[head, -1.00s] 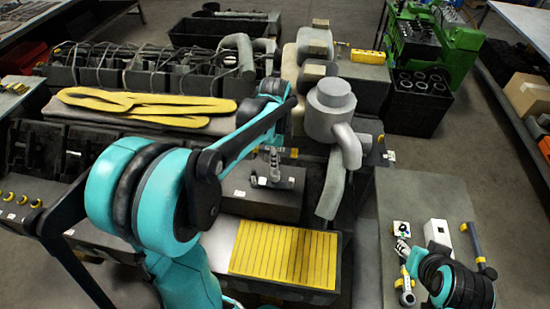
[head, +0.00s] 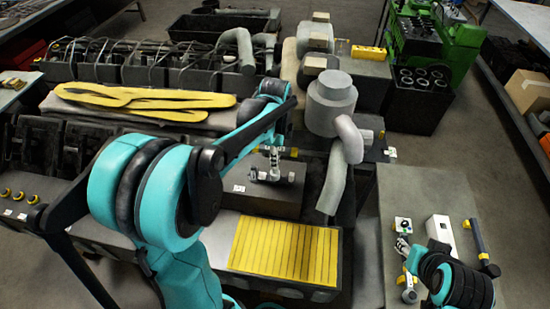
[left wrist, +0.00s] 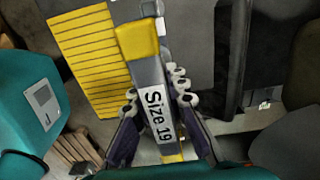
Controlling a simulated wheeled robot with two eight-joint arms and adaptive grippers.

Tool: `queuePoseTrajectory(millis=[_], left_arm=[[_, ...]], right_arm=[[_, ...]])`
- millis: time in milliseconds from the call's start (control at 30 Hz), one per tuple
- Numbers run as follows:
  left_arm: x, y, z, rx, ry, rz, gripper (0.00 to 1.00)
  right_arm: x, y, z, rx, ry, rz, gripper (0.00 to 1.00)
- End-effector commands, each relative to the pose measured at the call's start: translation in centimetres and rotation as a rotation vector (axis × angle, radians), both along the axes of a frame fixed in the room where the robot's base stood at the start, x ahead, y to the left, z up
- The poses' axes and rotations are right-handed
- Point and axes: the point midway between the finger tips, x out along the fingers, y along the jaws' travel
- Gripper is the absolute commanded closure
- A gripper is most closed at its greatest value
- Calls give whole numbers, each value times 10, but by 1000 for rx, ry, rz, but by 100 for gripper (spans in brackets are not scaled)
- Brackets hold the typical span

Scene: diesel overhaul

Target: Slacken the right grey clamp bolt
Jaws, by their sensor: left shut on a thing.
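In the left wrist view my left gripper (left wrist: 158,100) is shut on a grey wrench (left wrist: 152,75) with a white "Size 19" label and a yellow end block. The wrench's far end is near pale metal parts at the top edge, and I cannot tell whether it touches them. In the head view my left arm comes in from the left and its forearm reaches over the engine. The right grey clamp bolt cannot be made out.
A yellow slatted mat (head: 285,250) lies in front of the dark block. A grey turbo-like housing (head: 332,100) with a bent pipe stands to the right. The side table (head: 395,205) holds a white box (head: 438,230) and a yellow-ended tool (head: 477,240). Yellow gaskets (head: 140,98) lie at left.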

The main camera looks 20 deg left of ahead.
Motion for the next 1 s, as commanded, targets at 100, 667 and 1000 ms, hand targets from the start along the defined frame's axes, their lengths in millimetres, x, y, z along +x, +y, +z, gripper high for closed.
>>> queuePoseTrajectory(millis=[100, 667, 1000], left_arm=[[0, 0, 1, 0, 0, 147, 100], [0, 1, 2, -1, 0, 1134, 100], [0, 1, 3, 0, 0, 1731, 100]], right_arm=[[0, 0, -1, 0, 0, 0, 60], [0, 0, -5, 0, 0, 0, 60], [0, 0, -7, 0, 0, 0, 60]])
